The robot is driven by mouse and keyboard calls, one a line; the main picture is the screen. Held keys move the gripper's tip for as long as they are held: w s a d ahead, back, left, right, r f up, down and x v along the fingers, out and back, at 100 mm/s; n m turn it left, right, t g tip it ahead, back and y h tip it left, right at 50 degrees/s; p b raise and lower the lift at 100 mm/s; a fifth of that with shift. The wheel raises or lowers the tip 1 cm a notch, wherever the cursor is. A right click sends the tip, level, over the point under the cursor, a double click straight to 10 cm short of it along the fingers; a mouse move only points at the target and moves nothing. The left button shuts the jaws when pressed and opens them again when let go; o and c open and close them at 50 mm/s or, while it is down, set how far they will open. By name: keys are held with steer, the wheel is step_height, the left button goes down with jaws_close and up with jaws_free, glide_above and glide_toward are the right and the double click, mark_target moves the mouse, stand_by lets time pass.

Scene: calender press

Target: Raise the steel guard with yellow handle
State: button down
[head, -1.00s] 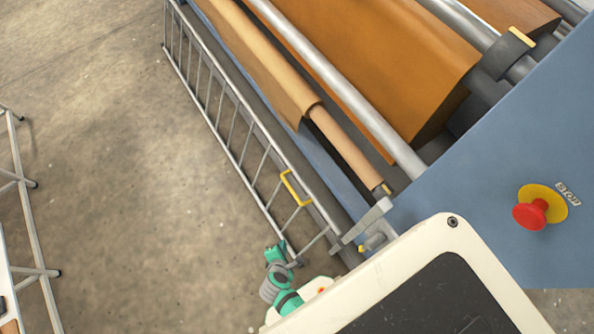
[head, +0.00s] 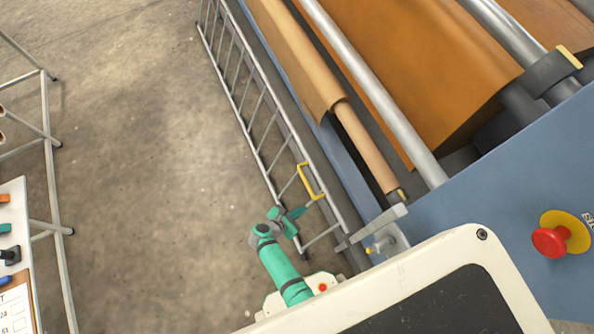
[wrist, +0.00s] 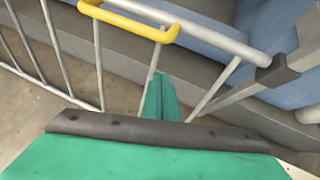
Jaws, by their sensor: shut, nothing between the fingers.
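The steel guard (head: 262,118) is a barred rail along the near side of the blue press, at floor side of the rollers. Its yellow handle (head: 311,181) is a bent bar near the guard's lower end. In the wrist view the yellow handle (wrist: 130,22) crosses the top, and the guard's bars (wrist: 52,45) run below and left of it. My green gripper (head: 296,214) is just below and left of the handle, apart from it in the wrist view. Its fingers (wrist: 160,98) are together with nothing between them, pointing toward the guard's bars.
The blue press body (head: 480,195) carries a red stop button (head: 550,241) at right. A grey bracket (head: 372,226) sits at the guard's lower end. A metal-framed table (head: 50,160) stands at left. Open concrete floor (head: 150,150) lies between.

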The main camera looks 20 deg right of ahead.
steer(key=d, duration=0.1)
steer(key=w+d+r, duration=0.1)
steer(key=d, duration=0.2)
steer(key=shift+w+d+r, duration=0.15)
steer(key=shift+w, duration=0.1)
stand_by(0.3)
steer(key=shift+s, duration=0.1)
